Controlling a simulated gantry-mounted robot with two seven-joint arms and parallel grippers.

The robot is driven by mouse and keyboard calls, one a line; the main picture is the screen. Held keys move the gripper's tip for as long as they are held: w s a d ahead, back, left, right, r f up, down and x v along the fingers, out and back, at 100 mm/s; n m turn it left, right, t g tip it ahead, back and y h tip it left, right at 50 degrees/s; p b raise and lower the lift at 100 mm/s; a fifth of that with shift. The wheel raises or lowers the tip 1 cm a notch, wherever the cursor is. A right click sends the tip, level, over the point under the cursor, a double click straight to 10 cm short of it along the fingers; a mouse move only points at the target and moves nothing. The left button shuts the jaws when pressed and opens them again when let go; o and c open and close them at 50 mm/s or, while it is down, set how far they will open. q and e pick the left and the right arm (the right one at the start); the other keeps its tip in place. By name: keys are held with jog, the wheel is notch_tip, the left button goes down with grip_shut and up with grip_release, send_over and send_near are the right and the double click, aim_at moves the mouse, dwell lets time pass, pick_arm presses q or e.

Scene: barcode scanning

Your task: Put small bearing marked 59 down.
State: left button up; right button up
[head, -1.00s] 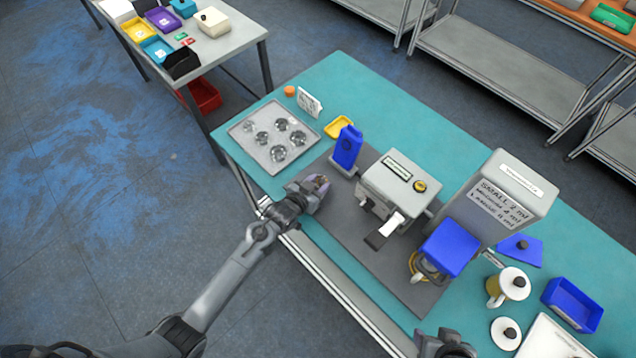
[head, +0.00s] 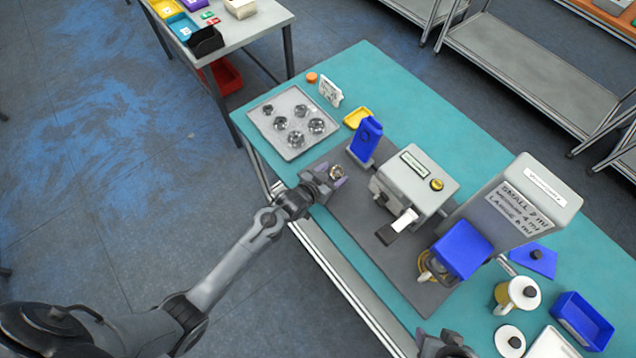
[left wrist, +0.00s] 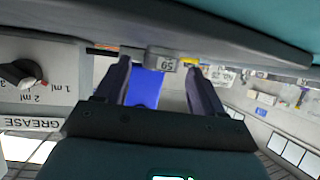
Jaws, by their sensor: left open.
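The small bearing (head: 336,172) sits on the grey mat (head: 345,211) near its left edge. In the left wrist view, the bearing's label (left wrist: 168,65) reads 59, and it lies between the fingertips. My left gripper (head: 328,181) is open around the bearing, with a finger on each side; the fingers also show in the left wrist view (left wrist: 160,80). I cannot tell whether either finger touches it. My right gripper (head: 445,345) shows only in part at the bottom edge, and its fingers are not clear.
A blue upright device (head: 366,140) stands just beyond the bearing. A grey machine (head: 415,178) stands to its right. A pale tray (head: 262,127) with several bearings lies at the back left. A yellow dish (head: 357,117) is behind the blue device.

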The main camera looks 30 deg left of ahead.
pick_arm(q)
jog(key=v, duration=1)
jog(key=shift+a+r, duration=0.1)
jog(key=shift+r, duration=0.05)
pick_arm(e)
jog(key=shift+d+r, duration=0.1)
jog(key=o, duration=0.4)
jog(key=shift+c, duration=0.2)
pick_arm(q)
jog(key=s+a+r+g+y, duration=0.1)
jog(key=s+g, duration=0.3)
jog(key=s, duration=0.7)
jog(key=s+a+r+g+y, duration=0.1)
jog(key=s+r+g, duration=0.2)
jog(key=s, duration=0.8)
jog(key=shift+a+r+n+g+y, duration=0.15)
jog(key=shift+r+n+g+y, duration=0.15)
jog(key=shift+g, duration=0.6)
